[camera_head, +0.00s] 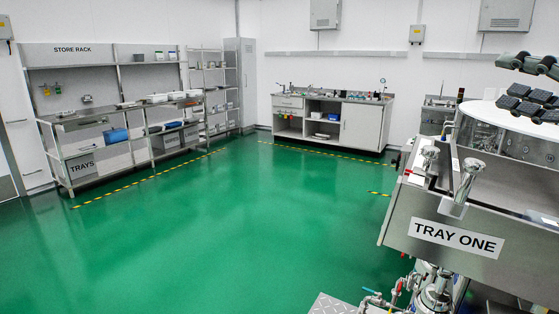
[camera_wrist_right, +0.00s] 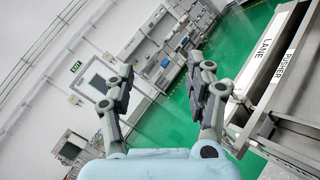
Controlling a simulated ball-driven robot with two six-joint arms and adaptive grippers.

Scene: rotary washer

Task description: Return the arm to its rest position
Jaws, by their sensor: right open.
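My right gripper (camera_head: 508,82) is at the upper right edge of the head view, its two dark, padded fingers spread apart with nothing between them. The rest of the right arm is outside the head view. My left gripper is in neither view.
The store rack (camera_head: 110,122) stands along the left wall and a sink bench (camera_head: 330,120) at the back. The green floor (camera_head: 220,220) between is clear. In the wrist view, steel edges labelled LANE (camera_wrist_right: 265,48) and PUSHER lie right of the fingers.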

